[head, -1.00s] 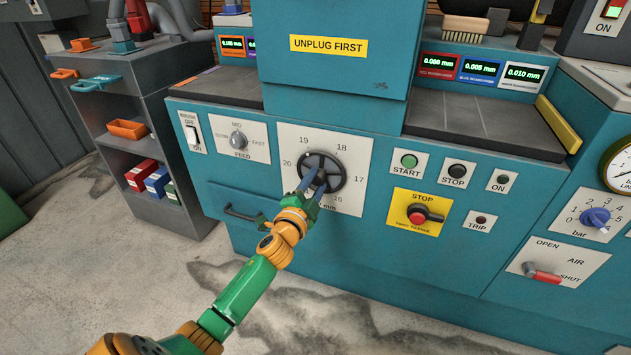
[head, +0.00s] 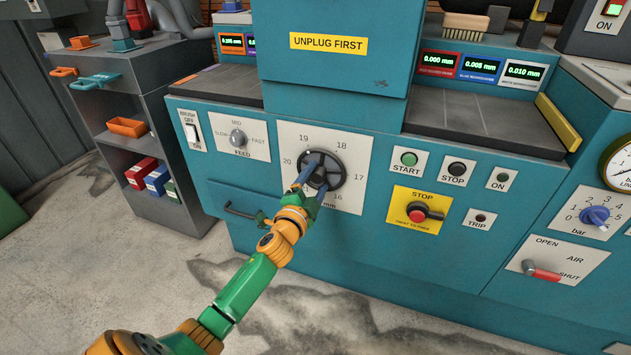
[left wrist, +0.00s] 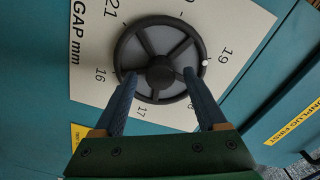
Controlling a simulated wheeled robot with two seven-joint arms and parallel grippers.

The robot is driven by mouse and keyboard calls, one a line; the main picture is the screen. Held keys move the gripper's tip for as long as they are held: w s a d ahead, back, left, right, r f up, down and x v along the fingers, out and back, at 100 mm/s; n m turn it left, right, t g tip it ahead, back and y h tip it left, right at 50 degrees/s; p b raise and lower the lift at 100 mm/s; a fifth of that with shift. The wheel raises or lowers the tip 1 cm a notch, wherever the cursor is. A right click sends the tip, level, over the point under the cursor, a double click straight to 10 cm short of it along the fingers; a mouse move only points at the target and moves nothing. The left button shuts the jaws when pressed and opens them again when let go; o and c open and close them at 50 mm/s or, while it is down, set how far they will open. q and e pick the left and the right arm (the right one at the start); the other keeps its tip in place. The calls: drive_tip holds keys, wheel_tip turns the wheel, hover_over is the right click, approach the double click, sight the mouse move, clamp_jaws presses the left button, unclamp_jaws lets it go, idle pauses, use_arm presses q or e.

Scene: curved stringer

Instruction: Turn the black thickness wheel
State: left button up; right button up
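The black thickness wheel (head: 340,163) is a spoked handwheel on a white dial plate (head: 354,150) numbered around it, on the teal machine's front. The left wrist view shows the wheel (left wrist: 160,72) face-on, with a small white dot at its rim near 19. My left gripper (head: 317,172) is at the wheel, its blue fingers reaching in from the lower left. In the left wrist view my left gripper (left wrist: 160,75) has its fingers apart, on either side of the hub and overlapping the rim. Whether the fingertips touch the wheel is unclear. My right gripper is out of view.
A feed knob (head: 238,138) and a drawer handle (head: 242,213) lie left of the dial. Start (head: 409,159) and stop (head: 457,170) buttons and a red stop switch (head: 420,213) are to the right. Grey shelving (head: 150,195) stands at the left.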

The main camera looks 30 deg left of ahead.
use_arm(q)
drive_tip(key=p+v, duration=0.1)
drive_tip(key=v, duration=0.6)
drive_tip(key=shift+s, duration=0.1)
